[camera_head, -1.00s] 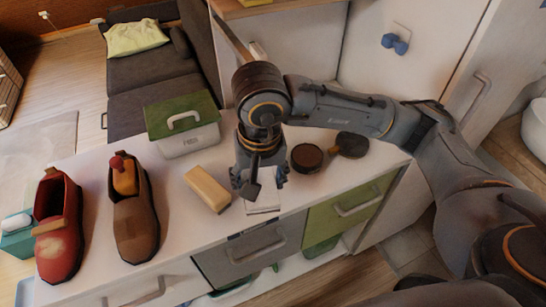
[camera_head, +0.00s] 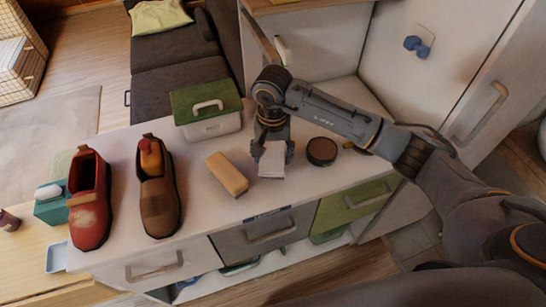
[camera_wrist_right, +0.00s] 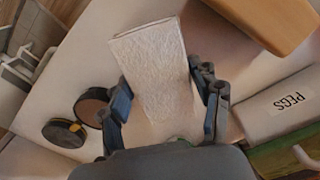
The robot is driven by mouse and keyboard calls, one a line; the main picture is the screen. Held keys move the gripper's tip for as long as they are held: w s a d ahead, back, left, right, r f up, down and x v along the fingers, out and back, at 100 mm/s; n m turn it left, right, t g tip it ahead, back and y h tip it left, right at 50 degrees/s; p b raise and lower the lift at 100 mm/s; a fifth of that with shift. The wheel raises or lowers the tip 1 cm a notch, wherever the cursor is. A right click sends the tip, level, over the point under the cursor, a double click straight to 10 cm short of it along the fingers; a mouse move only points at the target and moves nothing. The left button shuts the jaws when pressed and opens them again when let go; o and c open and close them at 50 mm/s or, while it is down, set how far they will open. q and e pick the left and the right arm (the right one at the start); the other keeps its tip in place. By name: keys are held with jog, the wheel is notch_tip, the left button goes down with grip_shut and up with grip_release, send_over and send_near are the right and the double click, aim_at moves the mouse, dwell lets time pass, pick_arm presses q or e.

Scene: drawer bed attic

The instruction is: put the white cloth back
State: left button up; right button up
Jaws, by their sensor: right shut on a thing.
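The white cloth (camera_head: 271,163) is a small folded piece. It is between the fingers of my right gripper (camera_head: 272,150), over the white cabinet top (camera_head: 235,218). In the right wrist view the cloth (camera_wrist_right: 152,62) stretches out past the fingertips of my right gripper (camera_wrist_right: 166,103), which is shut on it. I cannot tell whether its lower edge touches the top. My left gripper is not in view.
A tan block (camera_head: 227,174) lies left of the cloth and a round dark tin (camera_head: 321,151) right of it. A green-lidded box (camera_head: 207,107) stands behind. A brown shoe (camera_head: 159,195) and a red shoe (camera_head: 90,200) stand left. Drawers (camera_head: 265,233) are in the front below.

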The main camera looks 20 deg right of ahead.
aim_at(273, 161)
jog(key=shift+w+d+f, duration=0.15)
jog(key=shift+w+f, duration=0.1)
jog(key=shift+f, duration=0.05)
notch_tip(273, 161, down, 2)
jog(key=shift+f+p, duration=0.1)
jog(key=shift+p, duration=0.8)
jog(key=shift+f, duration=0.35)
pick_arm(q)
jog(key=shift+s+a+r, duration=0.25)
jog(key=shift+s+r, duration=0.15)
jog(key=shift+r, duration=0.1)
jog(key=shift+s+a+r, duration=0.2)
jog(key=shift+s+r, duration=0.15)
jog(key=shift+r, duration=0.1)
pick_arm(e)
jog(key=shift+f, duration=0.15)
jog(key=shift+w+f, duration=0.1)
jog(key=shift+f, duration=0.05)
jog(key=o, duration=1)
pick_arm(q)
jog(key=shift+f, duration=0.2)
